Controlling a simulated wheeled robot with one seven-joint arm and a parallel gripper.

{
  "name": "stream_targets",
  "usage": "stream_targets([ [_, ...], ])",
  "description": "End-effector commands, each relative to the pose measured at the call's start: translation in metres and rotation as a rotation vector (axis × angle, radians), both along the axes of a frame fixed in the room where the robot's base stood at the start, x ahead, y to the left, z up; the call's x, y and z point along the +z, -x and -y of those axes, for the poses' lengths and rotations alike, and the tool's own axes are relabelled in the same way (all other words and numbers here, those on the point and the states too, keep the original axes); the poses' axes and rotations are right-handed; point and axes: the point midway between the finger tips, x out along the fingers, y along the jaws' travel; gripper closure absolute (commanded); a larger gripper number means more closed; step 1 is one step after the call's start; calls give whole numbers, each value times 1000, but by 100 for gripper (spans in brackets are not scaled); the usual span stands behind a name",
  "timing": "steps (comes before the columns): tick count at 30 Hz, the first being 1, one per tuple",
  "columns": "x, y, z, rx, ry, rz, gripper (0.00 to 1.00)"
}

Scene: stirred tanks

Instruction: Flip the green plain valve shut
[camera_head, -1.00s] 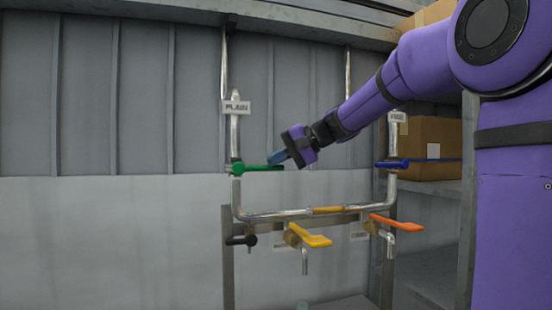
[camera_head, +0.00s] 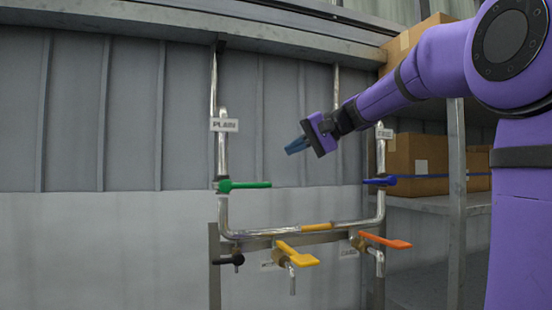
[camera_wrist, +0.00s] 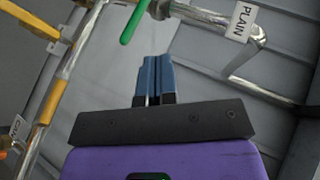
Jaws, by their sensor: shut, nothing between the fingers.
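The green valve handle (camera_head: 243,186) is on the left vertical pipe, below the PLAIN sign (camera_head: 224,125). In the head view it points right, crosswise to the pipe. It also shows at the top of the wrist view (camera_wrist: 134,22). My gripper (camera_head: 288,151) is above and to the right of the handle's tip, apart from it. The blue fingers (camera_wrist: 154,62) are closed together with nothing between them.
A blue handle (camera_head: 379,181) is on the right pipe. Yellow (camera_head: 298,254) and orange (camera_head: 386,241) handles and a black one (camera_head: 229,260) are lower down. Cardboard boxes (camera_head: 418,154) stand on shelves at the right. A ribbed wall is behind the pipes.

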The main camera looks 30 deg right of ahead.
Motion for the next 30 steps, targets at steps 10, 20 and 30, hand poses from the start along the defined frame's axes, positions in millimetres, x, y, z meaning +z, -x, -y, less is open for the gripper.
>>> stream_targets([
  [10, 9, 14, 16, 0, 0, 0, 100],
  [20, 9, 14, 16, 0, 0, 0, 100],
  [30, -6, 28, 2, 8, 40, -30, 100],
])
